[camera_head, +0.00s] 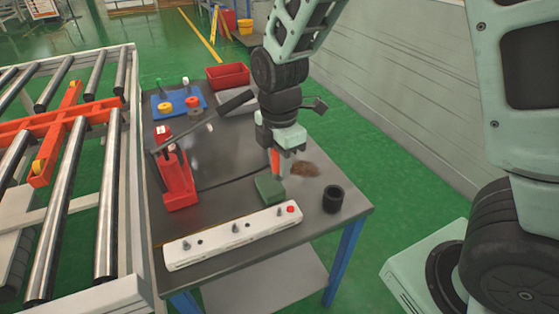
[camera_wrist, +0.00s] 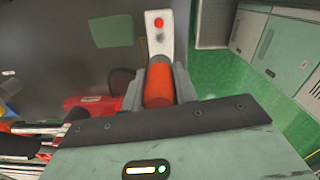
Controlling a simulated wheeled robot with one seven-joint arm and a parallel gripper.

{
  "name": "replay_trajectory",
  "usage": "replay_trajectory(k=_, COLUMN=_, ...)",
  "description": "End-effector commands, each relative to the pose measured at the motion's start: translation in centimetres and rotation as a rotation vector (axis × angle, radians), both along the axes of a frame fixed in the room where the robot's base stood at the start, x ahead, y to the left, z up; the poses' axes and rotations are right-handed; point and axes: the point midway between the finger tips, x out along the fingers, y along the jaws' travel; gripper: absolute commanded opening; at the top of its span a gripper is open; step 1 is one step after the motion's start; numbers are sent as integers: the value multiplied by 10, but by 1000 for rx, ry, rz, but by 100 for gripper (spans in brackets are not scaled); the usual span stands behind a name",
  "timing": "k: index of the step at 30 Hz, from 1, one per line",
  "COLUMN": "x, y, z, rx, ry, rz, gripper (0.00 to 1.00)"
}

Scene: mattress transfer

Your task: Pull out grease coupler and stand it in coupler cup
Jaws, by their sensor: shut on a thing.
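My gripper (camera_head: 283,165) points down over the right part of the grey table. It is shut on an orange cylinder, which looks like the grease coupler (camera_head: 275,160). The coupler also shows between the fingers in the wrist view (camera_wrist: 158,84). Its lower end is close to a small green block (camera_head: 270,189); I cannot tell whether it is in the block, touching it or apart. A black round cup (camera_head: 332,199), which looks like the coupler cup, stands upright to the right of the block. Its inside looks dark.
A white rail (camera_head: 215,240) with several grey fittings and a red knob lies along the table's front. A red stand with a lever (camera_head: 177,180) is at left. A blue tray (camera_head: 173,104) and red bin (camera_head: 228,76) are behind. A brown patch (camera_head: 305,169) lies behind the cup.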

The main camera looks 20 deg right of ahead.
Motion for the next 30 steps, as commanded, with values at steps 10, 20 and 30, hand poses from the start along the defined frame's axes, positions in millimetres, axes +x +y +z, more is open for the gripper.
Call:
replay_trajectory(k=10, x=0, y=-1, z=19, rx=0, ry=-1, rz=-1, gripper=0)
replay_trajectory(k=20, x=0, y=0, z=35, rx=0, ry=-1, rz=0, gripper=0)
replay_trajectory(k=30, x=0, y=0, z=39, rx=0, ry=-1, rz=0, gripper=0)
